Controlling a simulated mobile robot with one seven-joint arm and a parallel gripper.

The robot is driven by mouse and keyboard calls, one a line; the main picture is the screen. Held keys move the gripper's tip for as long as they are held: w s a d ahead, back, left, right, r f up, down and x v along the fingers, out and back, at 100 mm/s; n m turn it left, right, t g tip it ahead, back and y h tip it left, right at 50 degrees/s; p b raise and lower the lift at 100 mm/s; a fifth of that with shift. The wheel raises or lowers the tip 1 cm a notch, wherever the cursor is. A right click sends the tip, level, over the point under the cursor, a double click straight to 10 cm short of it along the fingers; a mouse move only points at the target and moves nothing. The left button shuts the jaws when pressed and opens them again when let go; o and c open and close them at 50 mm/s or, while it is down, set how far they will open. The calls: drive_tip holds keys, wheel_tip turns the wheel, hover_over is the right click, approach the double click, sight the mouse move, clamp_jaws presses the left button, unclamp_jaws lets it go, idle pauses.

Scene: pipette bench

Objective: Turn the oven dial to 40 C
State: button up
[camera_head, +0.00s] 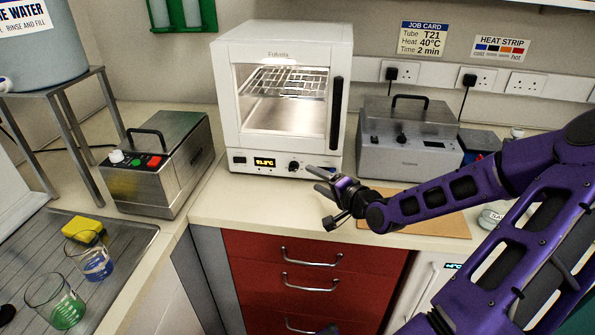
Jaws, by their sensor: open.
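The white oven (232,80) stands at the back of the bench, with its glass door shut and a wire rack lit inside. Its display (265,162) is lit and seems to read about 91 °C, though the digits are small. The dark oven dial (293,166) sits on the lower front panel, right of the display; its pointer setting is too small to read. The job card (423,38) on the wall says Tube T21, Heat 40°C, Time 2 min.
A steel box with knobs (413,150) stands right of the oven, behind my arm. Another steel box (160,165) with coloured buttons stands left. A brown board (440,225) lies under my arm. Glass beakers (55,300) stand at lower left.

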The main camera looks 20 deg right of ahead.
sight(296, 169)
drive_tip(key=b+x, duration=0.1)
drive_tip(key=x, duration=0.8)
drive_tip(key=shift+w+f, duration=0.1)
drive_tip(key=shift+w, duration=0.15)
clamp_jaws()
